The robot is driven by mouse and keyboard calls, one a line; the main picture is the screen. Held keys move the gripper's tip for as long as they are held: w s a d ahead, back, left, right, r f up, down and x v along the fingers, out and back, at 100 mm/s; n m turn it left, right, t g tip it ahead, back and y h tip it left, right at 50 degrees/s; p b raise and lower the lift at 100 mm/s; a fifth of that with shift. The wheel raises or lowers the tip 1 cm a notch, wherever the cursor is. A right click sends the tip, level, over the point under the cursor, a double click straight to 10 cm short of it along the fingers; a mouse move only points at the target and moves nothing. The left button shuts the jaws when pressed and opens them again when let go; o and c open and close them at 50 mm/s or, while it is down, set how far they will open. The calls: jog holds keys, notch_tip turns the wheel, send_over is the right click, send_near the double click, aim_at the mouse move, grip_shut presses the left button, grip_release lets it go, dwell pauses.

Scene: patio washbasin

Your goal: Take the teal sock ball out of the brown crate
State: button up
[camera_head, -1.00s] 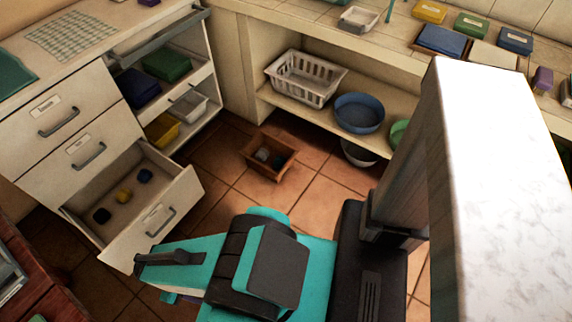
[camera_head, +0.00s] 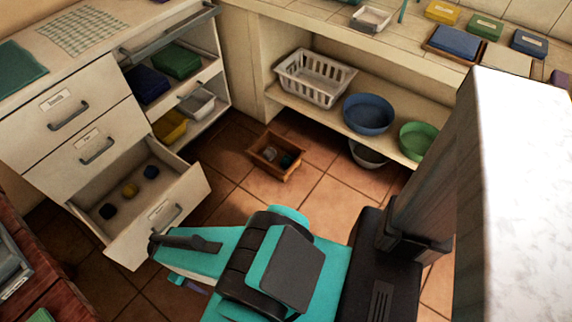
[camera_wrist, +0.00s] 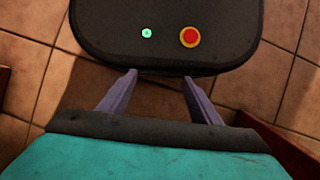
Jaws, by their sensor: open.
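The brown crate (camera_head: 264,169) stands on the tiled floor in the head view, between the drawer cabinet and the shelf unit. Inside it are a grey ball (camera_head: 270,154) and a darker ball (camera_head: 286,160). The darker one may be the teal sock ball; its colour is hard to tell in the shade. My gripper (camera_wrist: 159,76) is open and empty in the wrist view, its two purple fingers pointing toward my own black base. In the head view my teal arm is in front of the crate, apart from it, and mostly hides the gripper.
An open drawer (camera_head: 196,190) juts out left of the crate, holding several small balls. A low shelf (camera_head: 330,111) at the back right carries a white basket (camera_head: 316,94), a blue basin (camera_head: 368,115) and a green bowl (camera_head: 418,141). Some floor (camera_head: 325,200) in front of the crate is clear.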

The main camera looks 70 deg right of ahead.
jog(key=w+d+f+m+t+b, duration=0.1)
jog(key=w+d+f+m+b, duration=0.3)
jog(key=d, duration=0.3)
jog(key=w+d+f+m+t+b, duration=0.1)
jog(key=w+d+f+b, duration=0.2)
jog(key=w+d+f, duration=0.3)
jog(key=w+d+f+m+b, duration=0.1)
jog(key=w+d+m+b, duration=0.1)
jog(key=d, duration=0.5)
jog(key=w+d+f+m+t+h+b, duration=0.1)
jog(key=w+d+b, duration=0.15)
jog(key=d, duration=0.45)
jog(key=w+d+f+m+b, duration=0.1)
jog(key=d+f+m+b, duration=0.15)
jog(key=d, duration=0.45)
jog(key=m+h+b, duration=0.3)
jog(key=m+b, duration=0.6)
jog(key=b, duration=0.4)
send_near(288, 158)
jog(key=v, duration=0.4)
jog(key=shift+w+d+f, duration=0.1)
jog(key=shift+w+f, duration=0.05)
jog(key=shift+f, duration=0.1)
jog(key=shift+b+x, duration=0.95)
jog(key=shift+x, duration=3.3)
